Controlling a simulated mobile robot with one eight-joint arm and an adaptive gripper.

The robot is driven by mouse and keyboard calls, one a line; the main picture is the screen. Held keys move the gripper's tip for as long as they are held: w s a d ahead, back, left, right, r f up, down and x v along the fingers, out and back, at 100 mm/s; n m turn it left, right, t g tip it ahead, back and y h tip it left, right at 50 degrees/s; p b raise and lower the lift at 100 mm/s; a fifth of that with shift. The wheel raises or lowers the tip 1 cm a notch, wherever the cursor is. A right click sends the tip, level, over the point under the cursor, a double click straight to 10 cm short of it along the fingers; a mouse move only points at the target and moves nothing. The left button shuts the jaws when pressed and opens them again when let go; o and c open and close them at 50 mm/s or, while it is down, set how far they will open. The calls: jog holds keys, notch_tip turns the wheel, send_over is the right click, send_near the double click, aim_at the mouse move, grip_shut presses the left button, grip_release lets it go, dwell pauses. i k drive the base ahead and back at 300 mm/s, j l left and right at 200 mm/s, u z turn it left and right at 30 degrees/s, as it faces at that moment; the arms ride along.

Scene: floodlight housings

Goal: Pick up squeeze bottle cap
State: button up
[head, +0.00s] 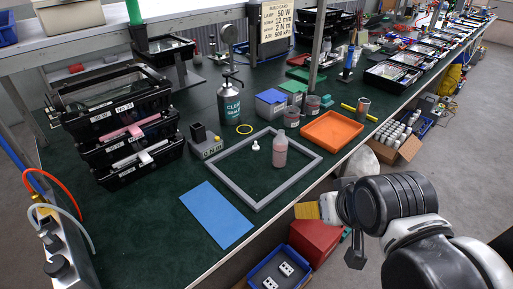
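The squeeze bottle cap is most likely the small white nozzle-shaped piece (255,146) on the green bench top, inside a grey square frame (231,192). A pinkish translucent bottle (279,153) stands upright just right of it, inside the same frame. They look slightly apart. My gripper (355,260) is at the lower right, beyond the bench's front edge and well away from the cap. It points downward. Its fingers are dark and small here, so I cannot tell whether they are open or shut. Nothing is clearly seen in it.
An orange tray (331,128) lies right of the frame, a blue sheet (216,214) in front. Behind stand a dark pump bottle (229,102) and a grey block (206,146). Stacked black trays (128,140) fill the left. A red bin (315,241) sits below the bench edge.

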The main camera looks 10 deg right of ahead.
aim_at(255, 146)
jog(key=i+l+u, duration=0.15)
jog(key=u, duration=0.3)
jog(key=i+l+u, duration=0.25)
jog(key=u, duration=0.15)
jog(key=i+l+u, duration=0.15)
jog(key=l+u, duration=0.15)
jog(key=u, duration=0.15)
